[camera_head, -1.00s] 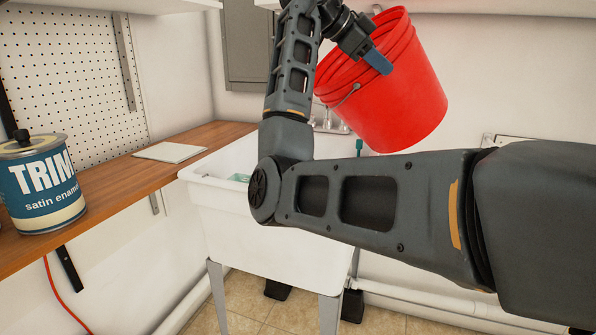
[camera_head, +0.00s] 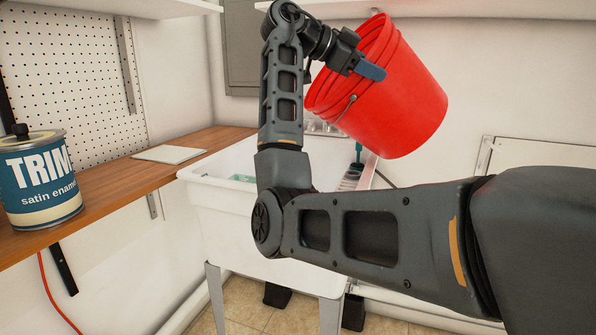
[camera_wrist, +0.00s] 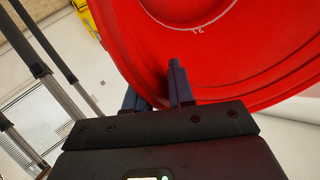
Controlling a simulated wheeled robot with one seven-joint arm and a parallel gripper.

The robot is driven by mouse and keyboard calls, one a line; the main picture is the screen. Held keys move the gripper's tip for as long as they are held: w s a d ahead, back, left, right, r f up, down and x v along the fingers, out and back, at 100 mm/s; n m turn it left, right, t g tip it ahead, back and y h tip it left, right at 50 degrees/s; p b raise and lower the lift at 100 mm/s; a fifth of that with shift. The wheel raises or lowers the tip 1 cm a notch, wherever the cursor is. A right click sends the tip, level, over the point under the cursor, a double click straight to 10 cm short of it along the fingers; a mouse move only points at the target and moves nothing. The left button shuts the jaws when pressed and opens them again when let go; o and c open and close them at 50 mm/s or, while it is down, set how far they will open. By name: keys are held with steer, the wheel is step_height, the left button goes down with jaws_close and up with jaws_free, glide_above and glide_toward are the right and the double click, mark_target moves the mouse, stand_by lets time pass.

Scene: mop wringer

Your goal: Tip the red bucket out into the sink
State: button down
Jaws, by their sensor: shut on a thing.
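The red bucket (camera_head: 400,100) is held up in the air by my gripper (camera_head: 372,68), above and to the right of the sink. The bucket is tilted, its mouth toward the upper left and its base toward the lower right. In the wrist view my gripper (camera_wrist: 158,90) is shut on the wall of the red bucket (camera_wrist: 230,45), whose underside or inner face fills the upper right. The white sink (camera_head: 215,225) stands below, partly hidden by my arm. Something green shows inside its basin. What the bucket holds is hidden.
A wooden counter (camera_head: 100,178) runs along the left, with a blue paint can (camera_head: 40,185) and a white tile (camera_head: 168,154) on it. A green-handled brush (camera_head: 357,158) is at the sink's right side. A shelf is overhead. A yellow thing (camera_wrist: 86,15) shows in the wrist view.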

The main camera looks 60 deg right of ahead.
mark_target(361, 86)
steer(key=shift+w+a+f+b, duration=0.15)
steer(key=shift+w+b, duration=0.1)
steer(key=shift+b, duration=0.15)
steer(key=shift+f, duration=0.1)
steer(key=shift+w+a+f+g+h+b, duration=0.25)
steer(key=shift+w+f+g+h+b, duration=0.15)
steer(key=shift+f+b, duration=0.45)
steer(key=shift+w+a+f+g+h+b, duration=0.2)
steer(key=shift+w+f+g+h+b, duration=0.25)
steer(key=shift+b, duration=0.65)
steer(key=shift+a+f, duration=0.1)
steer(key=shift+f, duration=0.05)
steer(key=shift+w+g, duration=0.1)
steer(key=shift+g, duration=0.15)
steer(key=shift+w+a+f, duration=0.15)
steer(key=shift+w+f, duration=0.05)
steer(key=shift+f, duration=0.1)
